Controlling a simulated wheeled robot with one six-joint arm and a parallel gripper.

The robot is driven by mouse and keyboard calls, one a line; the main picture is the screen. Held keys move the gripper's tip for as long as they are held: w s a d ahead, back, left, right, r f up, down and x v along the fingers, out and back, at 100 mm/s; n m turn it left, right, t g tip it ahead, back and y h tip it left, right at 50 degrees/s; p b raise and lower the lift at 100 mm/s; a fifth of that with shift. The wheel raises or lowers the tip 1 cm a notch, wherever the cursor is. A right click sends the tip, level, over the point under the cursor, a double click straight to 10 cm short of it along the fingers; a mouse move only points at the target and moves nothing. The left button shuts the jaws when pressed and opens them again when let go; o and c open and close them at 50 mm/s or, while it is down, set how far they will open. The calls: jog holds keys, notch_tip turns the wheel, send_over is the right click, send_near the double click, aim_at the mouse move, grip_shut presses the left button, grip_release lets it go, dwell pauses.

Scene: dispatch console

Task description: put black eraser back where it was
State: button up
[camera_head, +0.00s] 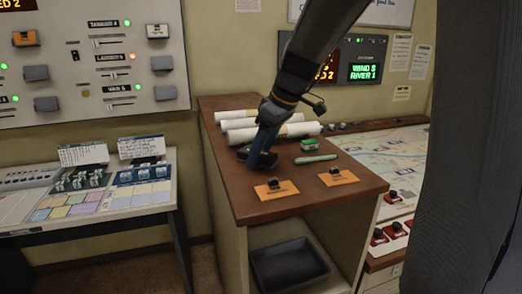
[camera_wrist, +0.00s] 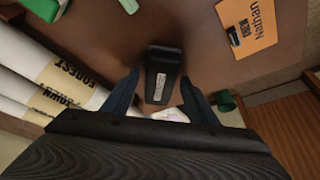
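A black block with a small pale label, which looks like the black eraser (camera_wrist: 161,82), lies on the brown counter top between my gripper's two blue fingers in the wrist view. My gripper (camera_wrist: 160,80) is open around it, with a finger on each side. A gap shows at the left finger; whether the right finger touches is unclear. In the head view my gripper (camera_head: 257,158) reaches down to the counter top (camera_head: 238,198), left of a green box, and mostly hides the dark block there.
White rolled charts (camera_head: 265,130) lie behind my gripper. A green box (camera_head: 308,145) and a pale green stick (camera_head: 315,158) lie to its right. Orange cards (camera_head: 270,191) (camera_head: 345,179) bearing small black objects lie nearer the front edge. A dark bin (camera_head: 288,265) sits in the shelf below.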

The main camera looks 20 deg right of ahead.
jog(key=shift+r, duration=0.15)
jog(key=b+v, duration=0.2)
jog(key=v, duration=1)
jog(key=shift+b, duration=0.3)
